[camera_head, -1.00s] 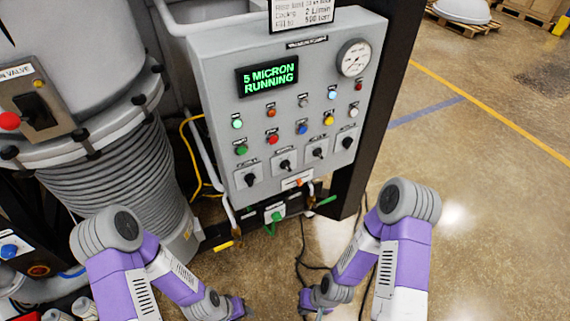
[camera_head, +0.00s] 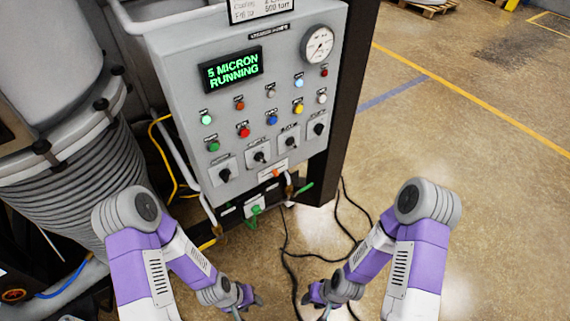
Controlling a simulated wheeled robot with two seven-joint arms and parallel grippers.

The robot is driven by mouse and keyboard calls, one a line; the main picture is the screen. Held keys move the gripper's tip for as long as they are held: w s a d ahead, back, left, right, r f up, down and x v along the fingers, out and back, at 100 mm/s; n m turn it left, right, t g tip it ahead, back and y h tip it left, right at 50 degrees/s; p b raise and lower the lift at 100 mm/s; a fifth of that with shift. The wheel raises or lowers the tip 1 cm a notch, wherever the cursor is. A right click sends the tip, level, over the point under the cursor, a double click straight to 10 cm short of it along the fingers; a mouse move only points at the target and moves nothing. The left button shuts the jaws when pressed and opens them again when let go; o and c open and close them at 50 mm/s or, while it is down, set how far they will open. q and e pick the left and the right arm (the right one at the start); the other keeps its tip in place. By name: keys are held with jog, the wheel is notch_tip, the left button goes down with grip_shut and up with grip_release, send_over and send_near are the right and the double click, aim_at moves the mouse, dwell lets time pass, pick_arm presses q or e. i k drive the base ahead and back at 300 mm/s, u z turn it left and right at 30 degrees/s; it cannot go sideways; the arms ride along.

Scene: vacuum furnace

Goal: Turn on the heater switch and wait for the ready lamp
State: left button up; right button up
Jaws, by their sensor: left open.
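The grey control panel (camera_head: 165,75) has a row of black rotary switches: a far left one (camera_head: 225,174), two middle ones (camera_head: 259,157) (camera_head: 290,141) and a far right one (camera_head: 318,128). Their labels are too small to read, so I cannot tell which is the heater switch. Small lamps include a lit green one (camera_head: 206,119), an orange one (camera_head: 239,104) and a red one (camera_head: 324,72); I cannot tell which is the ready lamp. My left gripper (camera_head: 250,305) is open, low in front of the panel, apart from it. My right gripper (camera_head: 318,302) is low too; its jaws are unclear.
The display (camera_head: 233,70) reads "5 MICRON RUNNING". A round gauge (camera_head: 318,44) is at the panel's upper right. A ribbed vessel (camera_head: 75,180) stands at left. Valves with a green handle (camera_head: 255,210) sit below the panel. Black cables (camera_head: 292,255) lie on the floor. The right floor is clear.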

aim_at(259, 156)
jog(key=z, duration=0.05)
jog(key=k, duration=0.7)
jog(key=u, duration=1.05)
jog(key=i, duration=0.5)
jog(key=z, duration=0.05)
